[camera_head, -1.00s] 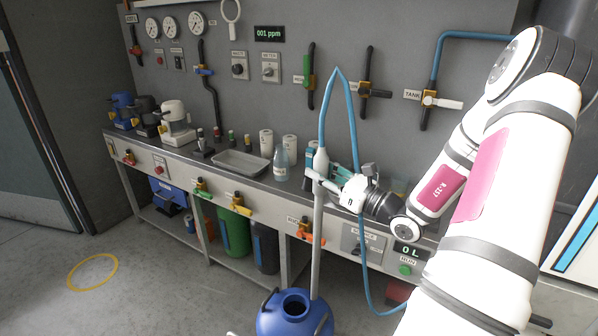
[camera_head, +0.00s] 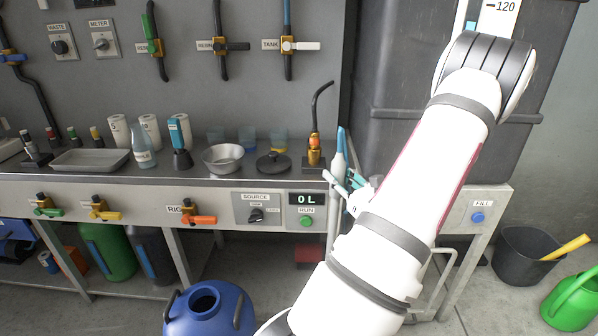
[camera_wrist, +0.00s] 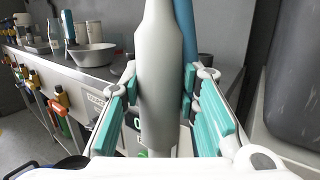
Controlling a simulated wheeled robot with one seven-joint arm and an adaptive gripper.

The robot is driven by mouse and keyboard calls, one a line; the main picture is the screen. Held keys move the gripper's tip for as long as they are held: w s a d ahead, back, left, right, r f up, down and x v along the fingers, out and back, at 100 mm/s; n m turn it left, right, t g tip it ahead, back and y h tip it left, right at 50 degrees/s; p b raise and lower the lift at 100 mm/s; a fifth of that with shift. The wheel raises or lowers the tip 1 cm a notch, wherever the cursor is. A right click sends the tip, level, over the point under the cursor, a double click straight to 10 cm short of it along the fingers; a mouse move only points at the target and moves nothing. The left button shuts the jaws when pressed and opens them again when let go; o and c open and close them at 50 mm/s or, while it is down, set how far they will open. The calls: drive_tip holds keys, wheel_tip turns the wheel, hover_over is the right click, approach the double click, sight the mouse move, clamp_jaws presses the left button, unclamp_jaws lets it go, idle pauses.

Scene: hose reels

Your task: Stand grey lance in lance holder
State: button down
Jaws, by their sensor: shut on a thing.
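The grey lance (camera_head: 339,166) is upright in my gripper (camera_head: 350,186), in front of the right end of the bench. In the wrist view the thick grey lance body (camera_wrist: 158,75) stands between the teal pads of my gripper (camera_wrist: 160,100), which is shut on it. The blue hose (camera_wrist: 187,25) runs behind the lance there. In the head view my arm hides part of my gripper and of the lance's lower part. I cannot pick out the lance holder for certain in either view.
A blue drum (camera_head: 208,309) with an open top stands on the floor in front of the bench. The bench (camera_head: 120,184) carries a steel bowl (camera_head: 223,158), bottles and a tray. A big dark tank (camera_head: 400,70) stands right of the bench. A dark bucket (camera_head: 520,258) and green watering can (camera_head: 572,302) are at the right.

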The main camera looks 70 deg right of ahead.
drive_tip(key=shift+m+g+h, duration=0.5)
drive_tip(key=shift+h, duration=0.2)
drive_tip(key=shift+s+d+f+b, duration=0.15)
drive_tip(key=shift+s+f, duration=0.15)
drive_tip(key=shift+s, duration=0.45)
drive_tip(key=shift+s+f+b, duration=0.2)
drive_tip(key=shift+s+f, duration=0.1)
drive_tip(key=shift+s, duration=0.4)
drive_tip(key=shift+s+d+f+b, duration=0.15)
drive_tip(key=shift+s+f, duration=0.15)
drive_tip(key=shift+s, duration=0.45)
wheel_tip(320, 180, down, 17)
drive_tip(key=b, duration=1.1)
drive_tip(key=shift+r, duration=0.1)
drive_tip(key=c, duration=1.2)
unclamp_jaws()
drive_tip(key=shift+o, duration=0.2)
drive_tip(key=shift+a, duration=0.1)
drive_tip(key=v, duration=1.2)
